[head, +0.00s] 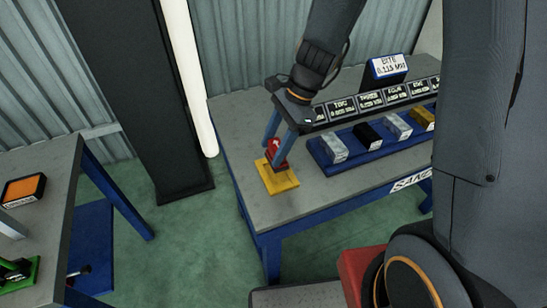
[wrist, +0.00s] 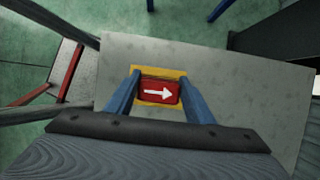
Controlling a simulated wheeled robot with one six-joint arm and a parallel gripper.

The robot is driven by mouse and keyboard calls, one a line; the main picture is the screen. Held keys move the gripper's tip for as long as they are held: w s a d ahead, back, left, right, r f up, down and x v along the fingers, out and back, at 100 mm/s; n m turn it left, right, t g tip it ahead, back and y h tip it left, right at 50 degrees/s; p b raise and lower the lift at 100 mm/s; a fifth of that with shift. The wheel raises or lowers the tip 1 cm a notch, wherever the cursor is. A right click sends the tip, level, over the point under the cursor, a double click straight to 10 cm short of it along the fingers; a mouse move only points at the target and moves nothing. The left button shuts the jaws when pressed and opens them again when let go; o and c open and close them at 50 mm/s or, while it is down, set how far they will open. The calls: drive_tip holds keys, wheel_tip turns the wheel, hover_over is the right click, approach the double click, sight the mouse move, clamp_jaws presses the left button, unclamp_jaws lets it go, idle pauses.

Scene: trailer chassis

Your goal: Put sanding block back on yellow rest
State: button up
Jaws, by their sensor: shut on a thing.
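The sanding block (head: 275,148) is a small red block. In the wrist view the red block (wrist: 159,92) shows a white arrow pointing right on its top. The yellow rest (head: 281,184) is a flat yellow plate near the left end of the grey table. In the wrist view the yellow rest (wrist: 158,70) shows around the block's far edge. My gripper (head: 276,155) has blue fingers and points down over the rest. In the wrist view my gripper (wrist: 159,95) is shut on the red block, one finger on each side. I cannot tell whether the block touches the rest.
A blue tray (head: 343,160) with several blocks lies right of my gripper, before a row of dark labels (head: 371,100). A blue-and-white display (head: 386,67) stands behind. Another table (head: 50,165) with an orange-topped box (head: 24,190) is at left. Green floor lies between the tables.

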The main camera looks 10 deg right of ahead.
drive_tip(key=shift+f, duration=2.3)
drive_tip(key=shift+f, duration=0.15)
drive_tip(key=o, duration=1)
drive_tip(key=shift+c, duration=0.2)
drive_tip(key=b+v, duration=0.1)
drive_tip(key=v, duration=1)
drive_tip(key=s+d+n+t+h, duration=0.2)
drive_tip(key=s+d+n+h, duration=0.2)
drive_tip(key=s+d+n, duration=0.4)
drive_tip(key=shift+s+d+n, duration=0.3)
drive_tip(key=shift+d+n, duration=0.4)
drive_tip(key=shift+n, duration=2.7)
